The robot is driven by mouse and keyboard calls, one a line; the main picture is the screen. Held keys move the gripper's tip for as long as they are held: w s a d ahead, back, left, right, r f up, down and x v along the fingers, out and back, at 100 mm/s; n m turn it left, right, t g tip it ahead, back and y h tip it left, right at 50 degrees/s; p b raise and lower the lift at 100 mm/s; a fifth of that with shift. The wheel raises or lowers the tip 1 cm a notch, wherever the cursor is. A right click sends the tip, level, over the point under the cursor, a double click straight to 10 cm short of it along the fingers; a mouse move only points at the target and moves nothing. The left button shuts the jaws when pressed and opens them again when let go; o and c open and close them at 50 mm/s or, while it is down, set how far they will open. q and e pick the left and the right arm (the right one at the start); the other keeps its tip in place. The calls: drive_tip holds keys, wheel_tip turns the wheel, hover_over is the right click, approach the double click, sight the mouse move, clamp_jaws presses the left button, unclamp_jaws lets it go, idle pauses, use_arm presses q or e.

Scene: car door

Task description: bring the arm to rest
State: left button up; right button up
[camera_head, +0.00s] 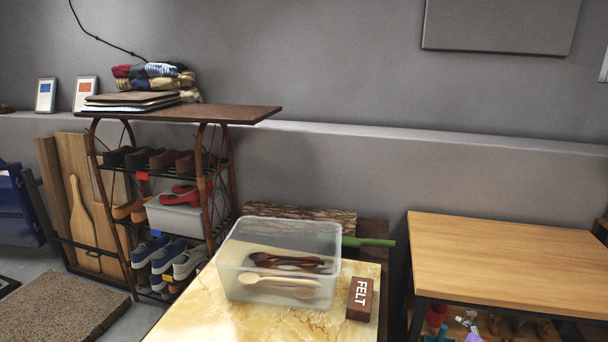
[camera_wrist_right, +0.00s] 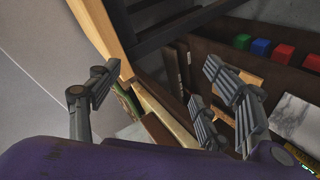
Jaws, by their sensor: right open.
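My right gripper (camera_wrist_right: 158,88) shows in the right wrist view, with one grey finger at the left and two at the right. The fingers are spread wide apart and nothing is between them. I cannot tell whether any finger touches these. Neither arm shows in the head view. My left gripper is in neither view.
The head view shows a marble-topped table (camera_head: 205,318) with a clear bin (camera_head: 280,262) of wooden utensils and a FELT block (camera_head: 360,299). A shoe rack (camera_head: 255,113) stands left. A wooden table (camera_head: 510,250) at right has a bare top. Colored blocks (camera_wrist_right: 284,52) sit beyond my right fingers.

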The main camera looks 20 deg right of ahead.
drive_tip(key=s+a+f+m+g+y, duration=0.1)
drive_tip(key=s+a+f+m, duration=0.1)
drive_tip(key=s+a+f, duration=0.75)
drive_tip(key=s+a+f+m+g+y, duration=0.15)
drive_tip(key=s+a+f, duration=0.35)
drive_tip(key=s+a, duration=0.85)
drive_tip(key=s+a+r+m+g, duration=0.1)
drive_tip(key=s+a+r+m, duration=0.25)
drive_tip(key=s+a, duration=0.8)
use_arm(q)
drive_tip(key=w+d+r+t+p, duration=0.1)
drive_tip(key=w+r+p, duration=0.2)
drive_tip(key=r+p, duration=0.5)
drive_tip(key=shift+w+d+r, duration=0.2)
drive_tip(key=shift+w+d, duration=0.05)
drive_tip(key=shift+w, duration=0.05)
use_arm(e)
wheel_tip(320, 180, up, 8)
drive_tip(key=w+y, duration=0.1)
drive_tip(key=w, duration=0.1)
drive_tip(key=shift+w+a+m+t, duration=0.2)
drive_tip(key=shift+a+m+t, duration=0.1)
drive_tip(key=shift+t, duration=0.15)
drive_tip(key=shift+d+r, duration=0.1)
